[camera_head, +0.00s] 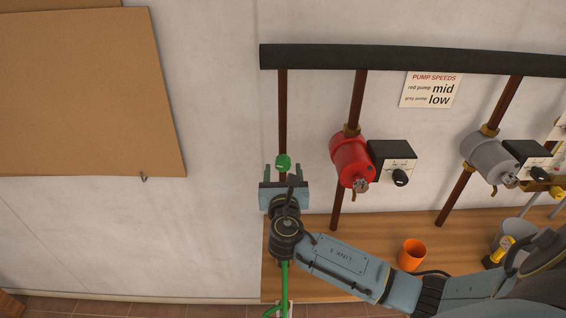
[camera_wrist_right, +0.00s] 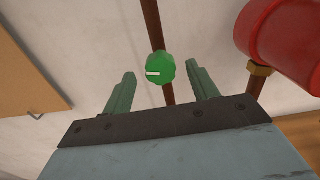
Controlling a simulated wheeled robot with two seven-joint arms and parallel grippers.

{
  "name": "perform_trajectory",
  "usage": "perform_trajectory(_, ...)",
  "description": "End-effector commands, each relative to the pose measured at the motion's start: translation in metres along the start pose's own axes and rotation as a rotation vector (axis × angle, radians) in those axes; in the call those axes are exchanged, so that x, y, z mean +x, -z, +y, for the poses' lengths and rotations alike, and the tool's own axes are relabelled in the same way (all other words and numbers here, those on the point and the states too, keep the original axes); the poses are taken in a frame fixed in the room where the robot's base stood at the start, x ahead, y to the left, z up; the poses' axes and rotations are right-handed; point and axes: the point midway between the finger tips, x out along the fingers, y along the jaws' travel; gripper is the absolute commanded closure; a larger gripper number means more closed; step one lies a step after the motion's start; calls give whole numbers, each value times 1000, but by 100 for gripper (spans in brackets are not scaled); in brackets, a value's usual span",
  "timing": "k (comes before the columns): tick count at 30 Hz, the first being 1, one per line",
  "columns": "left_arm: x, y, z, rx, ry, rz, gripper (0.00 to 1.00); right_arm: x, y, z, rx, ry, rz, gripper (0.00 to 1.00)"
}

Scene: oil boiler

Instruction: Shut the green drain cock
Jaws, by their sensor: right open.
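The green drain cock (camera_head: 283,162) is a round green knob on a thin brown pipe (camera_head: 283,110) against the wall. My right gripper (camera_head: 283,170) is just below it, pointing up, with its fingers apart. In the right wrist view the green drain cock (camera_wrist_right: 160,68) lies between and a little beyond the fingertips of my right gripper (camera_wrist_right: 162,80), touching neither. A white mark shows on the left side of the knob. A green hose (camera_head: 284,275) runs down below my right wrist; its upper part is hidden. My left gripper is not in view.
A red pump (camera_head: 351,160) with a black control box (camera_head: 393,160) is right of the cock. A grey pump (camera_head: 489,157) is farther right. An orange cup (camera_head: 412,255) stands on the wooden bench (camera_head: 370,222). Bare wall is left of the cock.

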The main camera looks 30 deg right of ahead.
Motion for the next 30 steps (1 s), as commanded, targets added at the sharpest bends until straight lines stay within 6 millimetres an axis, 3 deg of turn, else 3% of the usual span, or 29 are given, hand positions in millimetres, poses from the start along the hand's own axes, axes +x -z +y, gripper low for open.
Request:
perform_trajectory(6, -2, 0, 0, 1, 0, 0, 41, 28, 0, 0, 1, 1, 1, 41)
perform_trajectory(18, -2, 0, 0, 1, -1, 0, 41, 34, 0, 0, 2, 0, 1, 43)
perform_trajectory(28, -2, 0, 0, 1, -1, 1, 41, 33, 0, 0, 2, 0, 2, 86)
perform_trajectory(30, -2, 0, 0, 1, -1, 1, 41, 33, 0, 0, 2, 0, 2, 86)
